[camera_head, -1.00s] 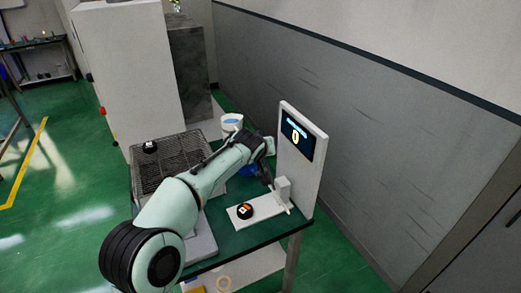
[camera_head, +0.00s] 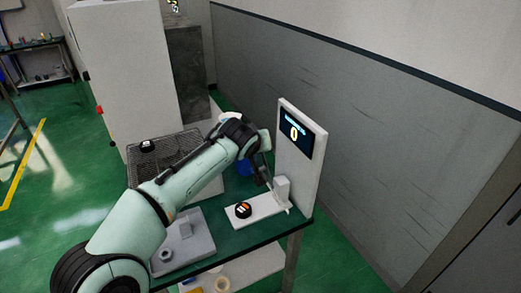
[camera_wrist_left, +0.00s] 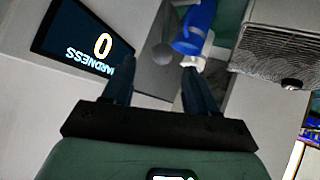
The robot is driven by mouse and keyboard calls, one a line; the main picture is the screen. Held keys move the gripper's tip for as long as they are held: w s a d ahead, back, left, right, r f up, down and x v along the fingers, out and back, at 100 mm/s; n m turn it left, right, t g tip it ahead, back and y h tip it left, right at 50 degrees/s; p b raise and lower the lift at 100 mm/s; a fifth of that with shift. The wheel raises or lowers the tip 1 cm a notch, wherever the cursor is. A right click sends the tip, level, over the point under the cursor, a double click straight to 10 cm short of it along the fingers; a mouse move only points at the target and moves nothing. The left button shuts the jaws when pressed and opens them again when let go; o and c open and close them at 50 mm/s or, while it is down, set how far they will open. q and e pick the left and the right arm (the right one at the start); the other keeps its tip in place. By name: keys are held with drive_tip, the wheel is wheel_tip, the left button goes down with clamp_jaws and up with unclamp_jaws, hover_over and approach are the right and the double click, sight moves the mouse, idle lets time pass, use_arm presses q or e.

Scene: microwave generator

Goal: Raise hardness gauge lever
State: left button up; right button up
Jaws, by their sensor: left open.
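The hardness gauge (camera_head: 301,165) is a white upright panel with a dark screen reading 0, standing on the green table's right side. Its white base plate (camera_head: 262,206) bears a black round piece (camera_head: 243,210) with an orange-and-white top and a small white block (camera_head: 282,189). A thin white peg, perhaps the lever (camera_head: 288,207), shows low at the block's front. My left gripper (camera_head: 266,180) is beside the block, in front of the panel; contact cannot be told. In the left wrist view its fingers (camera_wrist_left: 160,82) are apart with nothing clearly between them. The screen (camera_wrist_left: 88,38) is left of them.
A blue object (camera_wrist_left: 195,28) lies beyond the fingers. A grated tray (camera_head: 160,155) holds a dark piece at the table's back left. A grey device (camera_head: 185,240) stands at the front left. A grey wall is behind the gauge.

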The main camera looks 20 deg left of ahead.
use_arm(q)
drive_tip(key=v, duration=0.6)
drive_tip(key=shift+b, duration=0.35)
